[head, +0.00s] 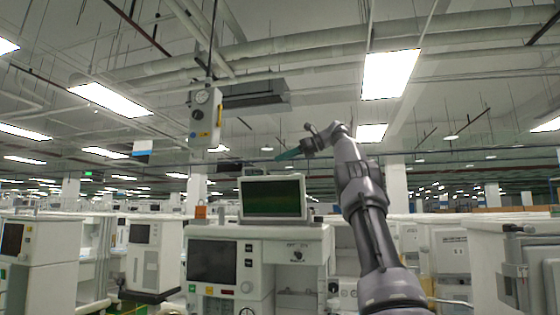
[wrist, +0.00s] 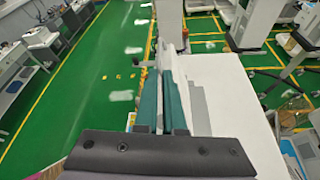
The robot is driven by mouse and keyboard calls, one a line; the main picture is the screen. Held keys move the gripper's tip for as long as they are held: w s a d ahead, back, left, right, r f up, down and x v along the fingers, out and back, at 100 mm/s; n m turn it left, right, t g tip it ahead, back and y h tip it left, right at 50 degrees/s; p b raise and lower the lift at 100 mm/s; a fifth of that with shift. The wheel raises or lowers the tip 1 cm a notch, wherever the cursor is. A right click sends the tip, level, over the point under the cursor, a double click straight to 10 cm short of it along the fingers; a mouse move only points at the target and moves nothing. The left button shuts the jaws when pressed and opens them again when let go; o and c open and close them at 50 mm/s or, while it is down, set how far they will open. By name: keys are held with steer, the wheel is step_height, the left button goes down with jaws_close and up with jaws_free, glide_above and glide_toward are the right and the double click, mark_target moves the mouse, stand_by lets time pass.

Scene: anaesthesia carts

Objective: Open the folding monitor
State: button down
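A monitor (head: 272,198) with a pale frame and a dark green screen stands upright on top of a white anaesthesia cart (head: 312,243), near the middle of the head view. My gripper (head: 284,155) has teal fingers and is above the monitor's top edge, apart from it in the picture. In the wrist view my gripper (wrist: 163,100) points down past the cart, its two teal fingers separated by a narrow gap. A thin grey-white edge shows by the fingertips; I cannot tell whether it is the monitor. I see no clear grip on anything.
The cart's front has a built-in dark screen (head: 213,261). A grey box with a gauge (head: 206,114) hangs above and left of the monitor. Other white carts (head: 465,262) stand on both sides. The green floor (wrist: 112,60) is open left of the cart in the wrist view.

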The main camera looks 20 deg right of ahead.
steer(key=s+a+r+m+t+y, duration=0.4)
steer(key=a+r+t+y, duration=0.15)
steer(key=a+r, duration=0.2)
step_height(320, 180, down, 4)
steer(key=s+a+m+t+h, duration=0.1)
steer(key=s+m+t+h, duration=0.15)
steer(key=m+t, duration=0.4)
steer(key=m+t+h, duration=0.2)
steer(key=m+h, duration=0.8)
steer(key=m, duration=0.1)
glide_toward(256, 168)
steer(key=w+a, duration=0.3)
steer(key=w+d, duration=0.1)
steer(key=w+r, duration=0.1)
steer(key=shift+w+d+r, duration=0.15)
steer(key=shift+w+d, duration=0.1)
steer(key=shift+d, duration=0.1)
